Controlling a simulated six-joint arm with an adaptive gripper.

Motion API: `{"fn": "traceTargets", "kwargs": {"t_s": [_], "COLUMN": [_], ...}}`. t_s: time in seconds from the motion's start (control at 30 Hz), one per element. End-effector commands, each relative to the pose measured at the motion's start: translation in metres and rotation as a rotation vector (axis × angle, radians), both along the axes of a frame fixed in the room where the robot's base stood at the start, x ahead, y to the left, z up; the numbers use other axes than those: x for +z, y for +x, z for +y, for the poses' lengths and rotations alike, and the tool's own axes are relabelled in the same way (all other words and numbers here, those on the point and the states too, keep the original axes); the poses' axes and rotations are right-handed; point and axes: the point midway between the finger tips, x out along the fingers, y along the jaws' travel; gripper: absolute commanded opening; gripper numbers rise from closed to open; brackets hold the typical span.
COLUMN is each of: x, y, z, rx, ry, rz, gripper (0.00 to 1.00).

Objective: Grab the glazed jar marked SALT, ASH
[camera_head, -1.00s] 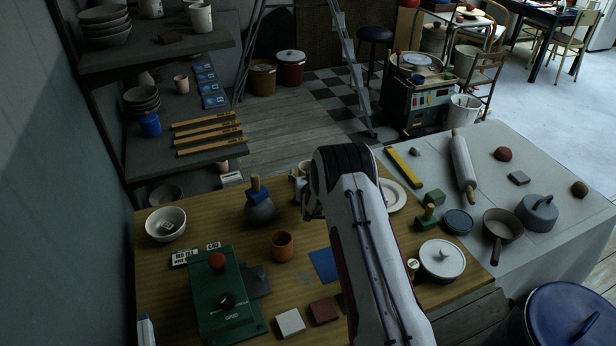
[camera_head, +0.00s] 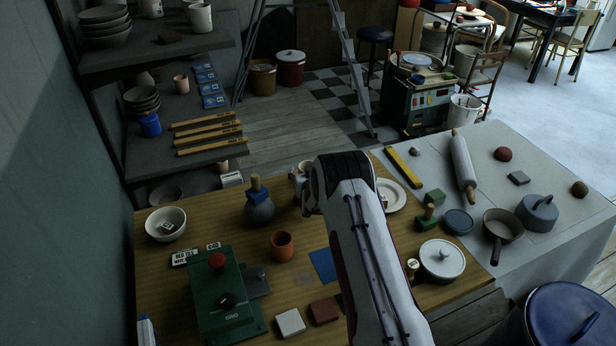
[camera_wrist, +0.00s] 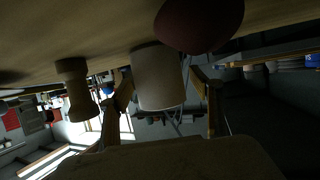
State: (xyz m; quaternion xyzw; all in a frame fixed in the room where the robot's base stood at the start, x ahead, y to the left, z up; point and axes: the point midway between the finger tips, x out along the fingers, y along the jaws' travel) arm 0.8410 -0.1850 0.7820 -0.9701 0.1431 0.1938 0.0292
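A pale, plain cylindrical jar (camera_wrist: 157,80) is in the wrist view, between the two fingers of my gripper (camera_wrist: 165,92). Dark gaps show between the jar and each finger, so the gripper looks open and is not closed on it. In the head view, a pale jar (camera_head: 303,168) shows in part just beyond my gripper (camera_head: 308,200), mostly hidden by the wrist. I cannot read SALT, ASH on any jar. The wrist view appears upside down, with the wooden table along its top.
A dark red rounded object (camera_wrist: 200,22) and a spool-shaped object (camera_wrist: 75,88) are close by in the wrist view. In the head view, a blue-topped grey pot (camera_head: 259,208) and an orange cup (camera_head: 283,245) stand left of my arm, and a white plate (camera_head: 392,195) lies right.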

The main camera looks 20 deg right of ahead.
Motion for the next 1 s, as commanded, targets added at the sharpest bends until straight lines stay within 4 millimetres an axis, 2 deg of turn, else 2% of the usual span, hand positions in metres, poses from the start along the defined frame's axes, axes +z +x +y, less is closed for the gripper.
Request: {"fn": "traceTargets", "kwargs": {"t_s": [0.03,0.17,0.2,0.67,1.0], "x": [0.000,0.000,0.000,0.006,0.038], "y": [0.000,0.000,0.000,0.000,0.001], "z": [0.000,0.000,0.000,0.000,0.000], "rx": [0.000,0.000,0.000,0.000,-0.001], "ry": [0.000,0.000,0.000,-0.001,-0.002], "rz": [0.000,0.000,0.000,-0.002,-0.004], "gripper": [0.54,0.20,0.19,0.19,0.19]}}
